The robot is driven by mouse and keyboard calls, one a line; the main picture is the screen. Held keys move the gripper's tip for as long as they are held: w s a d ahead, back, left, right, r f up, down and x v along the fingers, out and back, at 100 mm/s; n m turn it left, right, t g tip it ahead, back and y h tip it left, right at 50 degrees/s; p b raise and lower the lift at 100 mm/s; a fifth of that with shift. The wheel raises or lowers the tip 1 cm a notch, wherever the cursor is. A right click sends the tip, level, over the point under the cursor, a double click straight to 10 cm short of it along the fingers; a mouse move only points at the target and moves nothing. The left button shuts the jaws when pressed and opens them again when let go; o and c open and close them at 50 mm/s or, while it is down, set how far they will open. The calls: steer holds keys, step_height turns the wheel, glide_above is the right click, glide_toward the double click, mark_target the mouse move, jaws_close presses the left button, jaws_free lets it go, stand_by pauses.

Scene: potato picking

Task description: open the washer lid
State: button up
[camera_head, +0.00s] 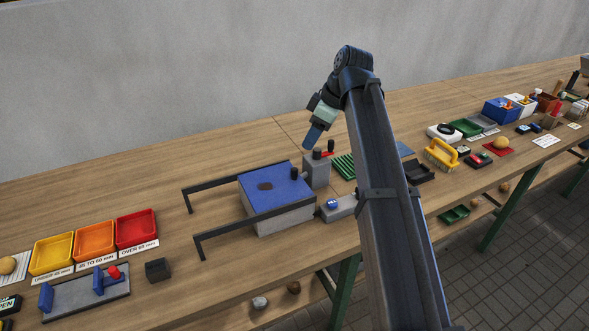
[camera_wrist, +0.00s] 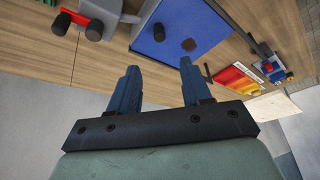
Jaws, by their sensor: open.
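The washer is a grey box (camera_head: 285,220) with a flat blue lid (camera_head: 270,198) lying over its top. The lid has a dark round spot and an upright black knob (camera_head: 294,173) near its right edge. The wrist view also shows the blue lid (camera_wrist: 205,22) and the knob (camera_wrist: 159,32), beyond my fingertips. My gripper (camera_head: 309,144) hangs tilted above and behind the washer's right end, apart from the lid. In the wrist view my gripper (camera_wrist: 160,68) has its two blue fingers spread, with nothing between them.
A grey post with a black cap (camera_head: 316,172) stands close to the lid's right side, with a red handle behind. Two black rails (camera_head: 222,236) run left from the washer. Yellow, orange and red trays (camera_head: 94,242) sit at left. Bare tabletop lies behind the washer.

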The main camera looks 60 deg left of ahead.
mark_target(295, 169)
steer(key=x, duration=1.3)
steer(key=shift+s+a+f, duration=0.1)
steer(key=shift+f, duration=0.2)
steer(key=shift+c, duration=0.4)
jaws_close()
